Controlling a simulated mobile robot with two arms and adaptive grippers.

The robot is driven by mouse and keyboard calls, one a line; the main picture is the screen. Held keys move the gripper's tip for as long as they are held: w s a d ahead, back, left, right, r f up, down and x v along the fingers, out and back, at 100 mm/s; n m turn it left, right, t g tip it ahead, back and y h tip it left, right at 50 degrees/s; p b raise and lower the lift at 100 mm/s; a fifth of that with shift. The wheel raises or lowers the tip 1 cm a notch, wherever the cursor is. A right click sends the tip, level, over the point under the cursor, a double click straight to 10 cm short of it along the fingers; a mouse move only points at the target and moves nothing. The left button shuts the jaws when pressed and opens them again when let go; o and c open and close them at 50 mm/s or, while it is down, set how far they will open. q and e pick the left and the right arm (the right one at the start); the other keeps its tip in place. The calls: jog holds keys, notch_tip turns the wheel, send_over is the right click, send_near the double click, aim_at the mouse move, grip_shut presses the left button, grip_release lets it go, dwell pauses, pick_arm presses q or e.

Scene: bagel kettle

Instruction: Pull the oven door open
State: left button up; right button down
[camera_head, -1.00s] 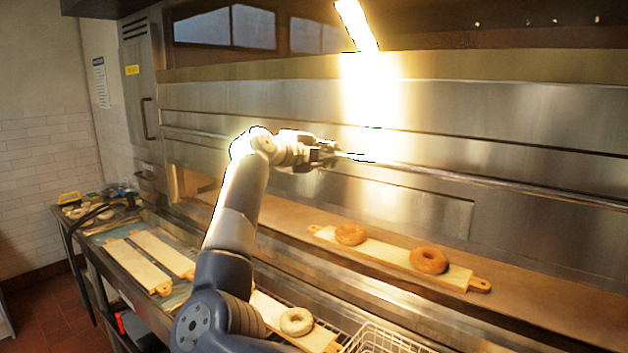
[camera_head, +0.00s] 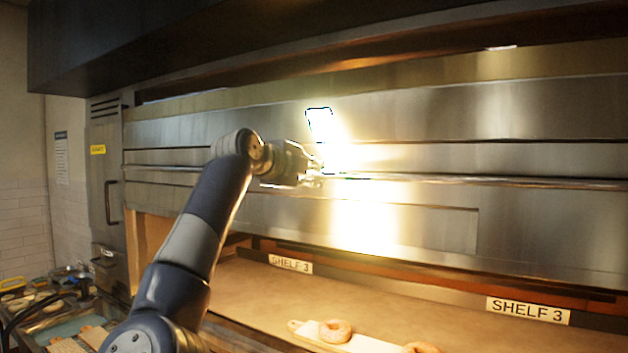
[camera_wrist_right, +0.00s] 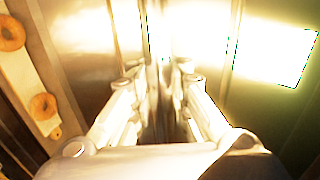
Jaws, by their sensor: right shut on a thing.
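The oven door (camera_head: 520,235) is a wide steel panel with a long horizontal handle bar (camera_head: 450,181) along it. My right gripper (camera_head: 318,174) is at this bar, left of the middle of the picture, and is shut on it. In the right wrist view the gripper (camera_wrist_right: 160,105) has its two fingers on either side of the bar, which runs away up the picture; glare hides the exact contact. Below the door's lower edge is an opening with a warm-coloured deck inside. My left gripper is not in view.
A wooden board (camera_head: 365,344) with bagels (camera_head: 335,331) lies on the brown deck (camera_head: 250,290) below the door. Two SHELF 3 labels (camera_head: 528,310) show under the door. A counter with pans (camera_head: 70,275) stands at the lower left. A dark hood overhangs above.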

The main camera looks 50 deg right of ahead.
jog(key=c, duration=1.7)
grip_release()
jog(key=shift+a, duration=0.15)
jog(key=shift+o, duration=0.9)
jog(key=shift+a, duration=0.2)
jog(key=shift+w+a+r, duration=0.1)
jog(key=shift+a, duration=0.15)
jog(key=shift+d, duration=0.1)
jog(key=shift+a, duration=0.2)
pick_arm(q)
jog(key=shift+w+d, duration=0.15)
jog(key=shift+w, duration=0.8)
pick_arm(e)
jog(key=v, duration=1.2)
jog(key=shift+r, duration=0.1)
